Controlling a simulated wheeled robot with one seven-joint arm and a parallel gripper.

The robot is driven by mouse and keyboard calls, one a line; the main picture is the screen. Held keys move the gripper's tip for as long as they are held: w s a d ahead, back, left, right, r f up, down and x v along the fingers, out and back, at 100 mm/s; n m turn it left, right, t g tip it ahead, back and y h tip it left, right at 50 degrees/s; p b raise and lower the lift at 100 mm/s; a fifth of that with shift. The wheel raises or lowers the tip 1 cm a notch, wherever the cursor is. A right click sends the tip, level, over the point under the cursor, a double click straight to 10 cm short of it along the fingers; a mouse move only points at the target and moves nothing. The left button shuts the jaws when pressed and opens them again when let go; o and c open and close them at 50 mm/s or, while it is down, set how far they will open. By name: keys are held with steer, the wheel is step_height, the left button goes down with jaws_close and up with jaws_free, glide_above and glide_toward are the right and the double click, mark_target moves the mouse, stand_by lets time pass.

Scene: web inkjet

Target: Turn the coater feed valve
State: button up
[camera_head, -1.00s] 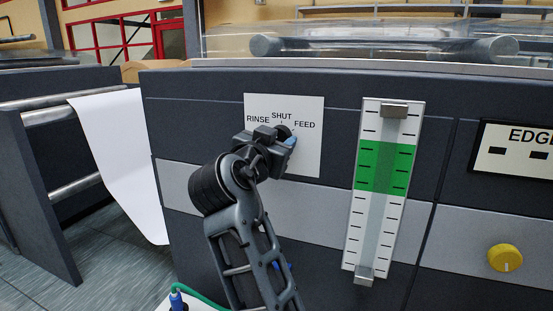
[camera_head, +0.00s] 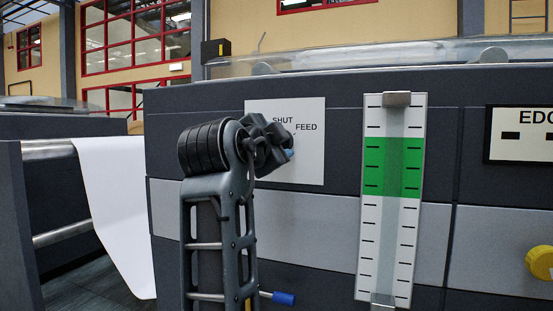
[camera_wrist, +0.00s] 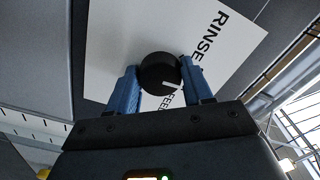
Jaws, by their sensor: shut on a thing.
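The valve is a round black knob (camera_wrist: 158,75) on a white label plate (camera_head: 310,165) on the dark machine front. In the head view SHUT and FEED show, while my gripper (camera_head: 284,150) hides the knob and the RINSE lettering. In the wrist view RINSE is at upper right and part of FEED is below the knob. My gripper (camera_wrist: 157,70) has its two blue fingers closed on opposite sides of the knob. A white line on the knob points down and right in the wrist view, towards the FEED lettering.
Right of the plate is an upright gauge (camera_head: 396,235) with a green band and a metal tab at its top. A yellow knob (camera_head: 540,262) is at the right edge. White paper web (camera_head: 112,200) hangs over rollers at left. A clear cover lies along the machine top.

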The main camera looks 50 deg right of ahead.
steer(key=shift+f+m, duration=0.1)
steer(key=shift+m, duration=0.2)
stand_by(0.4)
steer(key=o, duration=1)
steer(key=shift+v, duration=3.9)
